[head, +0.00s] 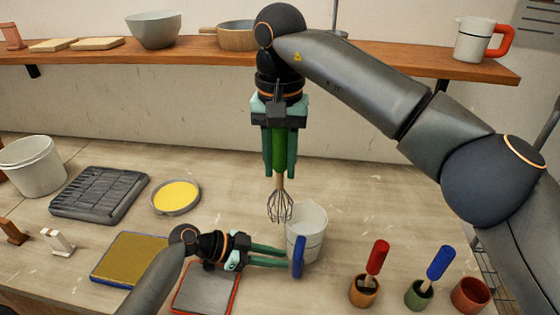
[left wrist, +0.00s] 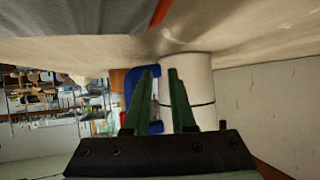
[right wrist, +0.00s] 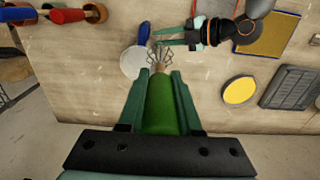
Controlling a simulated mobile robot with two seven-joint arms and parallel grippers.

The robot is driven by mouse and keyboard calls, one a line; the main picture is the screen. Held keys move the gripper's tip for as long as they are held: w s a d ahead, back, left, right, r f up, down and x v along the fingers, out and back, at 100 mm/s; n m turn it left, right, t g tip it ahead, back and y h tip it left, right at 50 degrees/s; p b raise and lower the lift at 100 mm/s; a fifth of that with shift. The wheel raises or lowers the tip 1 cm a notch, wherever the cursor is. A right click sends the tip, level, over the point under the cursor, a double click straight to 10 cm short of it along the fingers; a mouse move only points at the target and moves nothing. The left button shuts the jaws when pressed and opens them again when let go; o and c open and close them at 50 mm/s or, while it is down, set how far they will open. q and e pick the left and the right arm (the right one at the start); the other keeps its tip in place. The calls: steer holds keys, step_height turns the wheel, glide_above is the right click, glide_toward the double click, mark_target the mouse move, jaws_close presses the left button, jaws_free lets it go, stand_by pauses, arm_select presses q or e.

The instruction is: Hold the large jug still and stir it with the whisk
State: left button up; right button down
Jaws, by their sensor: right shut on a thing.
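The large white jug (head: 308,222) with a blue handle (head: 298,258) stands upright on the table. My right gripper (head: 279,172) is shut on the whisk's green handle (right wrist: 160,105), which points down. The whisk's wires (head: 279,207) hang beside the jug's rim in the head view, apparently outside and above it. My left gripper (head: 288,256) lies low and level, its fingers apart and their tips close to the blue handle. In the left wrist view, the handle (left wrist: 129,88) shows behind the left finger and the jug (left wrist: 188,80) beyond; contact cannot be told.
Pots with a red-handled tool (head: 377,258) and a blue-handled tool (head: 440,262) stand right of the jug. A yellow dish (head: 175,197), black rack (head: 98,192), white bucket (head: 30,165) and mats lie left. A red-handled jug (head: 474,40) stands on the shelf.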

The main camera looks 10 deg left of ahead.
arm_select(q)
jaws_close()
stand_by(0.5)
steer(key=o, duration=1.2)
jaws_free()
